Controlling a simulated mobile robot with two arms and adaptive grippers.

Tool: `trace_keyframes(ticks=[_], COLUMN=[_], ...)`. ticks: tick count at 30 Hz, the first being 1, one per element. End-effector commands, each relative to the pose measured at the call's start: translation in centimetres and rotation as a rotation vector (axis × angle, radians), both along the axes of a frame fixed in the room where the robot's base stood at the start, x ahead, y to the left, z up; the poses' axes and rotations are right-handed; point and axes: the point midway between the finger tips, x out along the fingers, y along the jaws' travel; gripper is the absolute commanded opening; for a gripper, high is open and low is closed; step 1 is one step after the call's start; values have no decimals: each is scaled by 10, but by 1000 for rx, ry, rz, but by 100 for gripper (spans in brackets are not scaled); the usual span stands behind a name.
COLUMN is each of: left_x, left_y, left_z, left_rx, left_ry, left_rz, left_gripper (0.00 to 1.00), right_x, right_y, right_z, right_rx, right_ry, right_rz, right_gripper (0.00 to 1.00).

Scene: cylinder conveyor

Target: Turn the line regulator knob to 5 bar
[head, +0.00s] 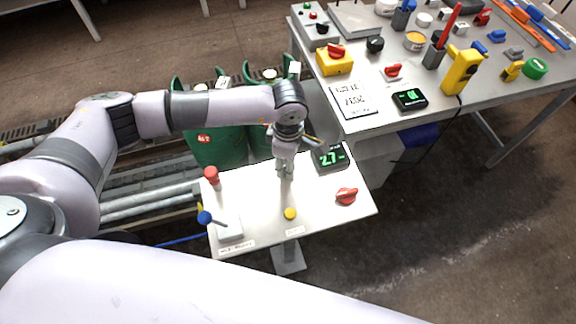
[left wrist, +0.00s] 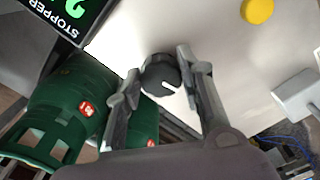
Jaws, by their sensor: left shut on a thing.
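A dark grey round knob (left wrist: 161,75) with a white pointer mark stands on the small white panel (head: 325,209). My left gripper (left wrist: 157,68) is shut on this knob, one finger at each side. In the head view my left gripper (head: 285,172) points down at the panel and hides the knob. A dark display with green digits (head: 331,157) stands beside the gripper and seems to read 2.7. Part of it shows in the left wrist view (left wrist: 66,20) with the word STOPPER. My right gripper is not in view.
The panel also holds a red rotary switch (head: 347,196), a yellow button (head: 291,213), a red mushroom button (head: 212,176) and a blue-tipped lever (head: 205,217). Green cylinders (head: 215,145) stand behind. A cluttered grey table (head: 376,55) is at the upper right.

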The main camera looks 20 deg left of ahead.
Motion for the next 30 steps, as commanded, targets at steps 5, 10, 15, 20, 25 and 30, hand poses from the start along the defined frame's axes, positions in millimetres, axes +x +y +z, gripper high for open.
trace_keyframes(ticks=[5, 10, 15, 20, 25, 30], left_x=[2, 2, 3, 4, 4, 5], left_y=[0, 0, 1, 1, 2, 2], left_z=[-3, -3, -3, -2, -2, -1], left_rx=[-2, -2, -1, -1, -2, 0], left_ry=[-3, -3, -3, -3, -2, -3], left_rz=[170, 331, 492, 644, 800, 935], left_gripper=[7, 7, 7, 7, 7, 7], right_x=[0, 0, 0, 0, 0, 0], right_y=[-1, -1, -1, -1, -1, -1], right_z=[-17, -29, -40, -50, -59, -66], right_rx=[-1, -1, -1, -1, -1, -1], right_ry=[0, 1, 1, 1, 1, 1], right_rz=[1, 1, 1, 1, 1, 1], right_gripper=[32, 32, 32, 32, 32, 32])
